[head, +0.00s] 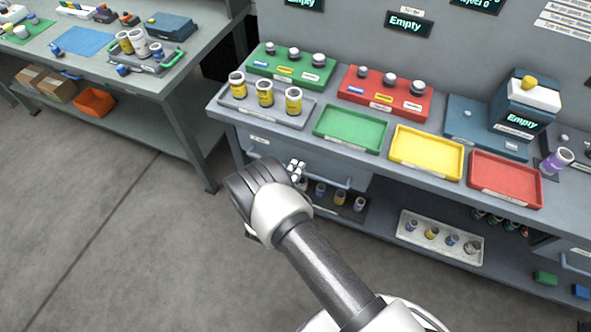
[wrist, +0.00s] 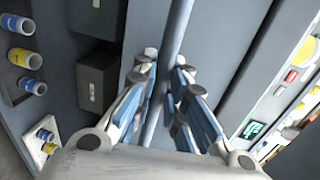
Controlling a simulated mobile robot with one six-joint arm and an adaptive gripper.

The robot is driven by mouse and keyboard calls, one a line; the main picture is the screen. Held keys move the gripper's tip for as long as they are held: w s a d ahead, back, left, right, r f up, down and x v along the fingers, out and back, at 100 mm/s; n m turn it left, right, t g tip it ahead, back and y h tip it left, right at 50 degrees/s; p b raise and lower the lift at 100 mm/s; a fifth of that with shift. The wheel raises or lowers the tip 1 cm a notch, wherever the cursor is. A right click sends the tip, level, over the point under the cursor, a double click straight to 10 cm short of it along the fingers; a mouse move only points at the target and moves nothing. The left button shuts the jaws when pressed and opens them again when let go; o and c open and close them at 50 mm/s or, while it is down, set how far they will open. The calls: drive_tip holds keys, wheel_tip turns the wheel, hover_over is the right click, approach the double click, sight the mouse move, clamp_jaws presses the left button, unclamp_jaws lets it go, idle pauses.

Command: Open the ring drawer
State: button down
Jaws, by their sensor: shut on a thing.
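A grey drawer (head: 268,148) sits under the front edge of the workbench, with a small label too small to read. Its blue-grey bar handle (head: 338,184) runs to the right of my gripper (head: 297,172). In the wrist view the handle (wrist: 173,40) passes between the fingers of my gripper (wrist: 165,76), which is shut on it. My wrist and arm hide part of the drawer front in the head view. I cannot see clearly whether the drawer stands out from the bench.
Above the drawer, the bench carries green (head: 350,130), yellow (head: 428,150) and red (head: 505,180) trays. A grey tray (head: 268,113) of yellow-labelled containers stands at the left. The lower shelf holds a white tray (head: 440,238). Floor (head: 110,235) is clear at the left.

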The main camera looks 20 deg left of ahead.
drive_tip(key=shift+s, duration=0.15)
drive_tip(key=f+v, duration=0.2)
drive_tip(key=v, duration=0.8)
drive_tip(key=f+v, duration=0.2)
drive_tip(key=v, duration=0.9)
drive_tip(key=shift+s+b, duration=0.35)
drive_tip(key=shift+s, duration=0.1)
drive_tip(key=shift+a+r, duration=0.1)
drive_tip(key=shift+r, duration=0.05)
drive_tip(key=c, duration=1.6)
unclamp_jaws()
drive_tip(key=d+v, duration=0.1)
drive_tip(key=v, duration=1.1)
drive_tip(key=shift+a, duration=0.5)
